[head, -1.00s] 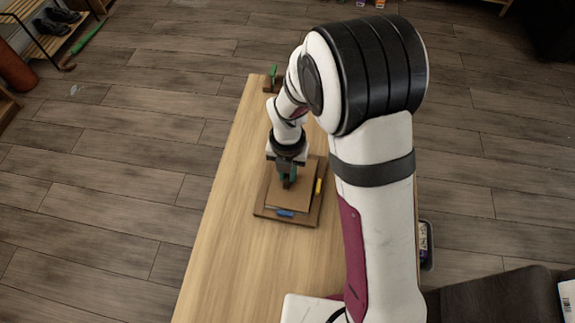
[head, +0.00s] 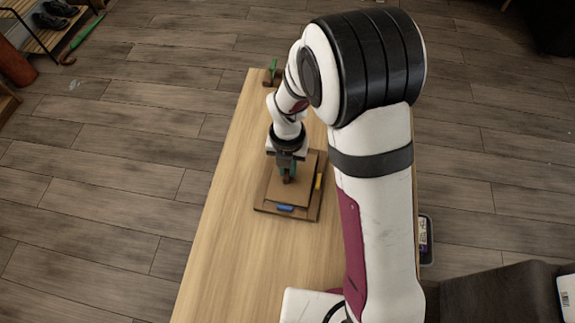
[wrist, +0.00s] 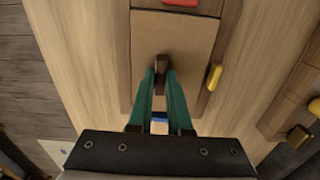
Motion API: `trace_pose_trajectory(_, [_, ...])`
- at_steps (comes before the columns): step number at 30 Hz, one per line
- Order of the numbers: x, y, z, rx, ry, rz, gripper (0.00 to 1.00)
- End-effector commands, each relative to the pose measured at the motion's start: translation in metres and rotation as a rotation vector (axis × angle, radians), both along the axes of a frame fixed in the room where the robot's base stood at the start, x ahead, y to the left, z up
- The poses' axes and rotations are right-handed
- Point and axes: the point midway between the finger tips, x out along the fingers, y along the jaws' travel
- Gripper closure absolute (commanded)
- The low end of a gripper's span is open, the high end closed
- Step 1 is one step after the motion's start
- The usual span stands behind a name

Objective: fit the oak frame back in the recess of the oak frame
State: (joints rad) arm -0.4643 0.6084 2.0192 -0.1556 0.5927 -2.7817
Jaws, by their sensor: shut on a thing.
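A flat brown panel with a small dark upright grip (wrist: 161,66) on it lies over a darker oak frame (head: 268,208). The panel (head: 306,190) also shows in the wrist view (wrist: 190,35). My gripper (head: 287,178) points down at it; in the wrist view its green fingers (wrist: 161,82) are shut on the dark grip. The frame's right side (wrist: 229,40) shows beside the panel. It carries a yellow tab (head: 319,181), a blue tab (head: 285,208) and a red tab (wrist: 180,2). I cannot tell whether the panel is seated or slightly above the recess.
The frame stands on a long light wooden table (head: 225,240). A brown block with a green upright piece (head: 272,73) stands at the table's far end. The table's near left part is clear. A dark bin (head: 426,240) stands on the floor at right.

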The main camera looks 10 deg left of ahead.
Motion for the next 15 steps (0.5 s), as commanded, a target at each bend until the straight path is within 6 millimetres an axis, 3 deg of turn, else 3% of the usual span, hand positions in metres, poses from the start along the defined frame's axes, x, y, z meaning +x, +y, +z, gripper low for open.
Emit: trace_pose_trajectory(15, [0.0, 0.0, -0.008, 0.0, 0.001, 0.0, 1.0])
